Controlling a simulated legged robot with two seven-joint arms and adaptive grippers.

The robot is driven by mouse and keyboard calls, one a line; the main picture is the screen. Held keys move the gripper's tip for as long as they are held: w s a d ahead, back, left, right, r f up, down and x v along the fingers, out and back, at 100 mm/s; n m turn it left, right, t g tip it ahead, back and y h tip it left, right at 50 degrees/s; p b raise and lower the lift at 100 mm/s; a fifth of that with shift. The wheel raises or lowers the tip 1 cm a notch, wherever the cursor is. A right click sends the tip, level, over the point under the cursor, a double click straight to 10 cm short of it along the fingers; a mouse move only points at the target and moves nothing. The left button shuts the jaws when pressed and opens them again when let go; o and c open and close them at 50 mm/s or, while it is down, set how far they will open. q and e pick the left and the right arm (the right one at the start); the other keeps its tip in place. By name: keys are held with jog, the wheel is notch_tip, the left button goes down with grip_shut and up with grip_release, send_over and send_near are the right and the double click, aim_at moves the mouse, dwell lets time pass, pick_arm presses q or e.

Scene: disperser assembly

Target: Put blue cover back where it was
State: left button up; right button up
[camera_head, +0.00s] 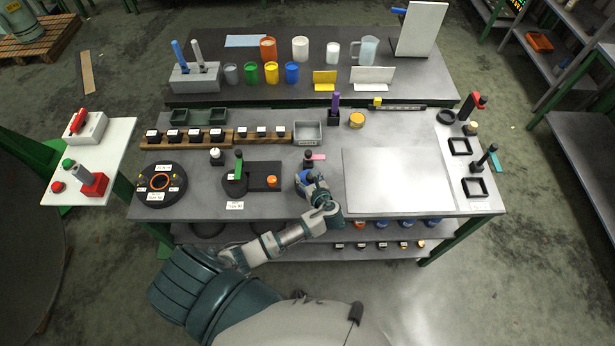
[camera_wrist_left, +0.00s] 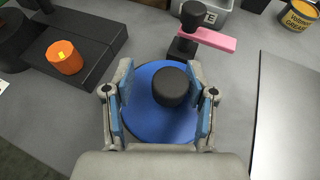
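The blue cover (camera_wrist_left: 150,110) is a round blue disc with a black knob on top. My right gripper is not in view.
A black post with a pink lever (camera_wrist_left: 213,38) stands just beyond the cover. To the left is a black base with an orange knob (camera_wrist_left: 64,57) and a green handle (camera_head: 239,163). A pale flat plate (camera_head: 398,180) lies to the right. A yellow tin (camera_head: 357,120) stands behind.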

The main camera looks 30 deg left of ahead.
pick_arm(q)
jog(key=shift+d+r, duration=0.1)
jog(key=shift+v, duration=6.15)
jog(key=s+f+n+g+h, duration=0.25)
jog(key=s+n+h, duration=0.25)
jog(key=s+n, duration=0.6)
jog(key=s+f+n+g+h, duration=0.2)
jog(key=s+f+n+h, duration=0.3)
jog(key=s+n, duration=0.6)
notch_tip(320, 180, down, 27)
jog(key=n+g+b, duration=0.1)
jog(key=g, duration=0.1)
jog(key=s+a+f+b, duration=0.1)
jog(key=s+a+f, duration=0.1)
jog(key=s+f, duration=1.4)
jog(key=shift+s+a+f+g+h, duration=0.15)
jog(key=shift+s+a+g+h, duration=0.2)
jog(key=shift+s, duration=0.4)
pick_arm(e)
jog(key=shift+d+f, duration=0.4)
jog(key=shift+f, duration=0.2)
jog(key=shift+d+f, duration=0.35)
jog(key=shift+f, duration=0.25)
